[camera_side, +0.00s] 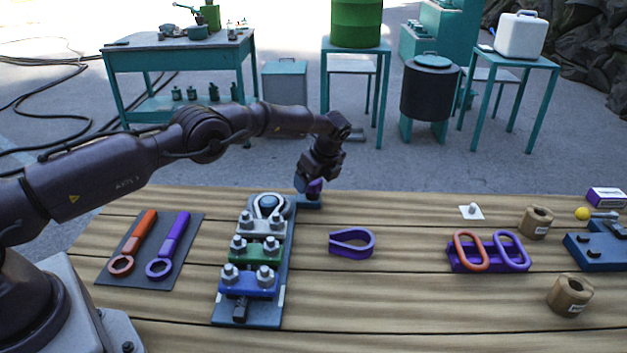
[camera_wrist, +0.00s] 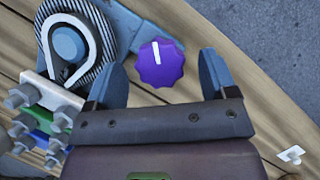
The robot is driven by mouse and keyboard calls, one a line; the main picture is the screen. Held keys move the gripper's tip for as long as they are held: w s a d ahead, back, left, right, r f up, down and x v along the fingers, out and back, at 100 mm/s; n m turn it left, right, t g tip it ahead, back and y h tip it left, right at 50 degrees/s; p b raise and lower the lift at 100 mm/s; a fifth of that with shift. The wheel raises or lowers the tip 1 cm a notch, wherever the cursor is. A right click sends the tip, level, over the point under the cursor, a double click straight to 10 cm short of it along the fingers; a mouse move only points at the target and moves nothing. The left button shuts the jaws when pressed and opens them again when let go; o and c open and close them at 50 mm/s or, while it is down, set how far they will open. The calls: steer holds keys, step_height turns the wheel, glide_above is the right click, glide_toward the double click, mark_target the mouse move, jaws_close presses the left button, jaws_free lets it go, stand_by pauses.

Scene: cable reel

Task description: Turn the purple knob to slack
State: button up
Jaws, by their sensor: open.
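The purple knob (camera_wrist: 160,63) shows in the wrist view as a scalloped disc with a white pointer line on its face. The line points nearly straight up in that picture. It sits on a blue arm beside the cable reel. My gripper (camera_wrist: 168,80) is over the knob with its two blue-grey fingers apart, one on each side; gaps show between the fingers and the knob. In the side view my gripper (camera_side: 311,190) points down at the board's far right corner, and the knob (camera_side: 315,187) is partly hidden by it. No slack marking is readable.
The blue board (camera_side: 283,315) carries the cable loop (camera_side: 268,206) and several bolted clamps. A purple thimble (camera_side: 351,243) lies to its right. Two wrenches lie on a dark mat (camera_side: 113,274) at the left. A rack with orange and purple links (camera_side: 487,268) stands further right.

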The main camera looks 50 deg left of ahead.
steer(key=v, duration=1.2)
steer(key=shift+f, duration=0.1)
